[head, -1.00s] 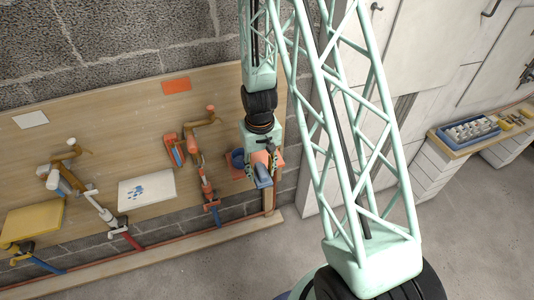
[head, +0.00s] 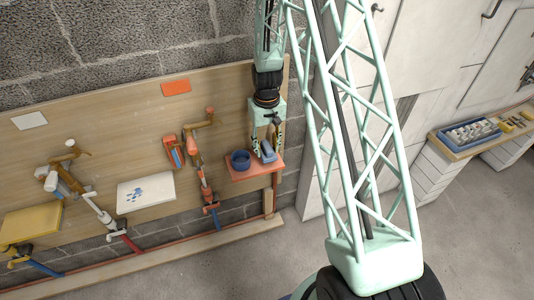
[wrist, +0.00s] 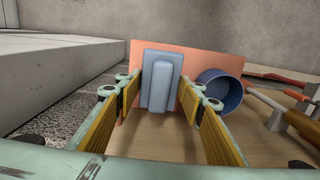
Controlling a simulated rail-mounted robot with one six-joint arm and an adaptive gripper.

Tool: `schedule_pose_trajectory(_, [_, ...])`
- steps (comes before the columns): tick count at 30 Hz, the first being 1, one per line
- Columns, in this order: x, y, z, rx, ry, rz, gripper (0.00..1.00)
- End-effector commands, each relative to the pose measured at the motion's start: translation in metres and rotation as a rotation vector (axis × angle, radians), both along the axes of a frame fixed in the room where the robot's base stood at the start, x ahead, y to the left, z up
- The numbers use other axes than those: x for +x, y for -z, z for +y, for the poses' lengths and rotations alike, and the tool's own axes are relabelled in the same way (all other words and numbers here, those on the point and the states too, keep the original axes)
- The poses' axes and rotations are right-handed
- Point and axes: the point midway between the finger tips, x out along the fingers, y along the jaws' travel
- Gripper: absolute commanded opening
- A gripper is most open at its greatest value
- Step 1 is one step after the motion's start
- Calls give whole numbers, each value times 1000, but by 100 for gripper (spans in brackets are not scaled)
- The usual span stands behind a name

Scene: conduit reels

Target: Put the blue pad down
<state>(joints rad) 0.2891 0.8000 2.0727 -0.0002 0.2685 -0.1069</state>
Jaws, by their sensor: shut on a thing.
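The blue pad (wrist: 163,80) is a grey-blue plate with a raised rounded block on it. It is between the yellow-lined fingers of my gripper (wrist: 162,100), which is shut on it. In the head view the pad (head: 268,152) is at the orange shelf (head: 240,174), at its right part. The wrist view shows the orange shelf surface (wrist: 142,54) behind the pad. I cannot tell whether the pad touches the shelf or is just above it. In the head view my gripper (head: 264,147) hangs over the shelf.
A dark blue round cup (head: 240,161) stands on the shelf just left of the pad; it also shows in the wrist view (wrist: 222,92). Orange pipework (head: 196,150) is on the wooden board further left. A white panel (head: 146,192) and a yellow panel (head: 32,221) are beyond it.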

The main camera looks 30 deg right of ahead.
Motion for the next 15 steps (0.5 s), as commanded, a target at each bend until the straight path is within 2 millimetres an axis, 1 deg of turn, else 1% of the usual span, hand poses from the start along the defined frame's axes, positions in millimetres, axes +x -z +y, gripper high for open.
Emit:
schedule_pose_trajectory(4, [5, 1, -4, 0, 0, 0, 26])
schedule_pose_trajectory(15, [5, 2, -4, 0, 0, 1, 26])
